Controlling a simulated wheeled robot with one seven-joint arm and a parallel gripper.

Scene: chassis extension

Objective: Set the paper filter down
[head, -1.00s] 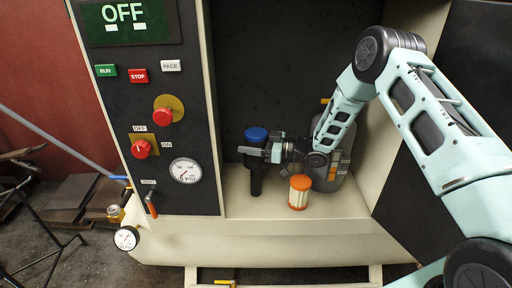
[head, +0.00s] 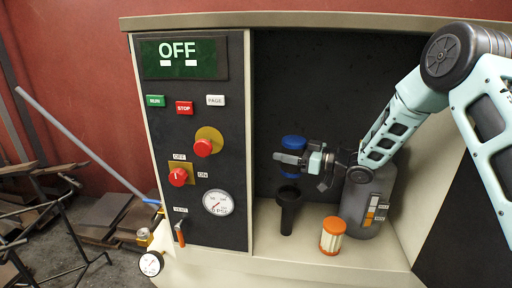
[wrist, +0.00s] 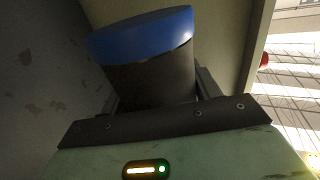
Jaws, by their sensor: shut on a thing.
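The likely paper filter (head: 332,237), a pale pleated cylinder with orange ends, stands upright on the cream ledge, apart from my gripper. My gripper (head: 290,158) is shut on a blue-capped part (head: 293,142), held above a black cup (head: 288,208). In the wrist view, the blue-capped part (wrist: 145,35) fills the space between my fingers, with a dark body below its cap. The cup stands upright on the ledge, its open top showing, left of the filter. My gripper hides the middle of the held part.
A grey jug (head: 368,205) stands right behind the filter. The control panel (head: 190,150) with knobs and a gauge is at the left of the recess. The ledge (head: 270,250) is bare in front of the cup.

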